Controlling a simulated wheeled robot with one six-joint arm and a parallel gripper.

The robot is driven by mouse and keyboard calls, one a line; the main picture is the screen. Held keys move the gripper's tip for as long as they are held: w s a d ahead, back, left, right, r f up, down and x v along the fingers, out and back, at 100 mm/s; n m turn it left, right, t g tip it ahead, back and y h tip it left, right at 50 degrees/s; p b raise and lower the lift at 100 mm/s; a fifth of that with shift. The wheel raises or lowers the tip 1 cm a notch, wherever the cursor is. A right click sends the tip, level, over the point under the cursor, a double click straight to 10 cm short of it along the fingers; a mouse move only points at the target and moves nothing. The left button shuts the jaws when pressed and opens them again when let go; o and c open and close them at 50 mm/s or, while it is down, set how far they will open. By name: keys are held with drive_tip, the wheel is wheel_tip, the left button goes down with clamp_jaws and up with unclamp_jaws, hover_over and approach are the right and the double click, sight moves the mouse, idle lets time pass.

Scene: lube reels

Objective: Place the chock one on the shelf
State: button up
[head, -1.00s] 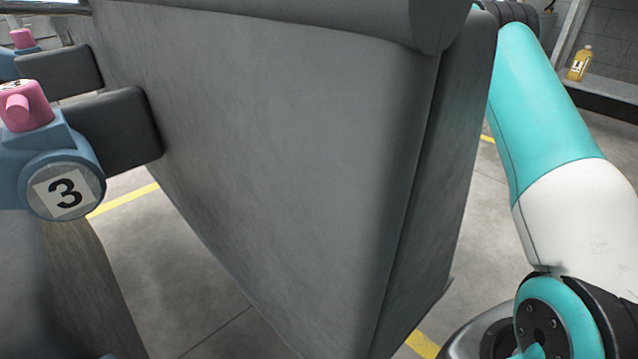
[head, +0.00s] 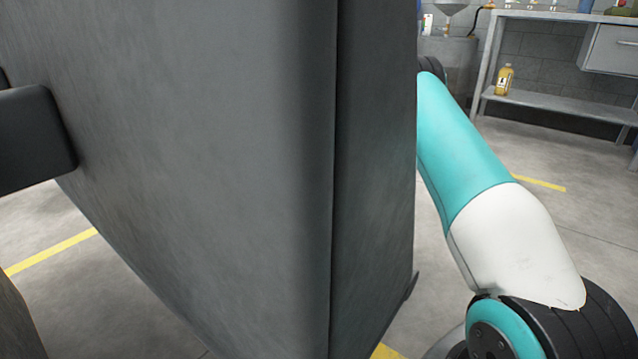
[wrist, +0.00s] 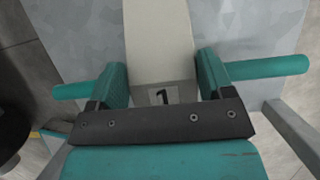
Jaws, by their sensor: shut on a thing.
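In the wrist view my gripper (wrist: 161,70) is shut on a pale beige chock (wrist: 160,35) with a label "1". The chock sits between the two teal jaws, and its far end runs out of the top of the picture. In the head view my gripper and the chock are hidden behind a large dark grey body. At the far right of the head view stands a grey metal bench with a low shelf (head: 560,112). I cannot tell whether this is the task's shelf.
The dark grey body (head: 190,150) fills the left and middle of the head view, close by. A yellow bottle (head: 504,79) stands on the low shelf. A mottled grey metal surface (wrist: 235,35) lies beyond the chock. Floor (head: 590,210) is clear before the bench.

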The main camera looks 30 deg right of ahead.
drive_tip(key=o, duration=1.7)
drive_tip(key=p+v, duration=0.6)
drive_tip(key=v, duration=0.6)
drive_tip(key=shift+w+r, duration=0.1)
